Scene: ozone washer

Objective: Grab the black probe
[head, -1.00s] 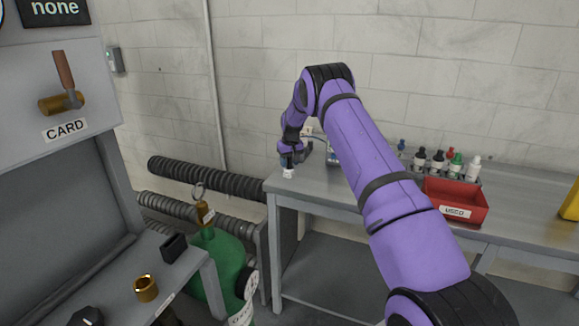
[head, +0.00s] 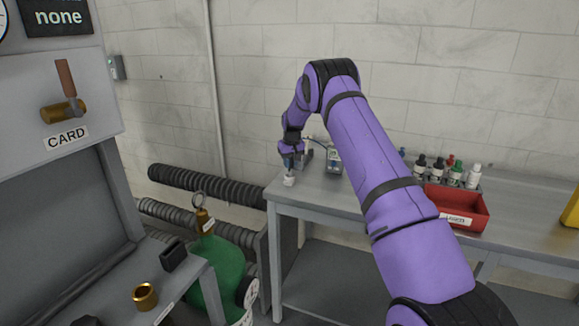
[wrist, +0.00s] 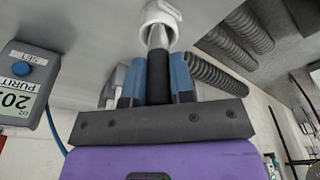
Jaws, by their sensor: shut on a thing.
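The black probe (wrist: 158,78) shows in the wrist view as a dark cylinder with a grey metal tapered end. My gripper (wrist: 155,84) has its two blue fingers shut on the sides of the dark part. The metal end reaches to a white round cup or holder (wrist: 161,16); I cannot tell how deep it sits in it. In the head view, my gripper (head: 289,161) is low over the left end of the grey bench, just above the white holder (head: 289,181). The probe is too small and covered to make out there.
A grey meter (head: 334,160) with a blue button, also in the wrist view (wrist: 27,82), stands right of my gripper. Several small bottles (head: 455,175) and a red USED bin (head: 455,206) are farther right on the bench (head: 375,207). A green cylinder (head: 215,265) stands left.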

